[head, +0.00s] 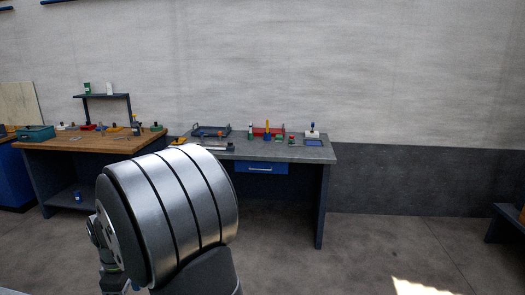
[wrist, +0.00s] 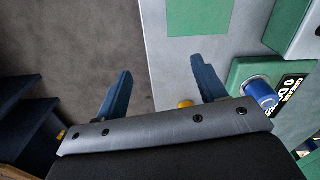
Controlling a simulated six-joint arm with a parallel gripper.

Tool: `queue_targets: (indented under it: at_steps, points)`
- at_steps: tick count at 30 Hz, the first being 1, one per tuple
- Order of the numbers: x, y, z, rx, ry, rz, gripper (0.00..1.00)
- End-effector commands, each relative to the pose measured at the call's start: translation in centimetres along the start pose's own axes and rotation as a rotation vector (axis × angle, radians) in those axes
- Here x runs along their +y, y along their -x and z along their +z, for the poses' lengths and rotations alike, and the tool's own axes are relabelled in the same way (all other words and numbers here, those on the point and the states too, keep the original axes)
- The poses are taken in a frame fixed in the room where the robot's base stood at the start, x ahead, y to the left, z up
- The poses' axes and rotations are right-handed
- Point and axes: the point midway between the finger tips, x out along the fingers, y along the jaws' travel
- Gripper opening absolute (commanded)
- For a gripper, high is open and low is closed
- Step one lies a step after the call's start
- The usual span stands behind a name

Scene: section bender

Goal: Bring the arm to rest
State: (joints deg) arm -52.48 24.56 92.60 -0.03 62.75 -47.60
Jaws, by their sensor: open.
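My gripper (wrist: 163,86) shows in the wrist view with its two blue fingers wide apart. It is open and nothing is between the fingers. Below it are the bare grey floor (wrist: 110,35) on the left and a pale grey surface (wrist: 170,60) on the right. In the head view my own large silver arm link fills the lower left. My gripper cannot be made out there.
In the wrist view, a green block with a blue cylinder (wrist: 262,93) stands right of the fingers. Dark blue steps (wrist: 25,100) are at left. In the head view, a grey bench (head: 310,152) and wooden bench (head: 90,143) carry small items.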

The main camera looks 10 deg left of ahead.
Motion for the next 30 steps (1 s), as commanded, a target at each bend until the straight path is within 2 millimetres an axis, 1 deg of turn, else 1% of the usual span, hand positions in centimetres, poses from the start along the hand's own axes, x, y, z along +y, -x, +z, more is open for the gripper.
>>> queue_targets:
  at_steps: [1,3,15,19,21,24,30]
  points:
    - [-0.6,-0.8,-1.2,-0.002,0.010,-0.004,0.64]
    - [-1.1,-1.5,-2.4,-0.002,0.011,-0.003,0.64]
    - [-3.5,-5.6,-8.8,-0.002,0.009,-0.003,0.64]
    - [-4.2,-6.8,-10.6,-0.001,0.009,-0.002,0.64]
    - [-4.2,-7.8,-10.4,-0.004,0.006,-0.004,0.64]
    - [-4.1,-8.8,-10.4,-0.002,0.005,-0.003,0.64]
    - [-4.1,-9.7,-10.4,0.000,0.005,-0.001,0.64]
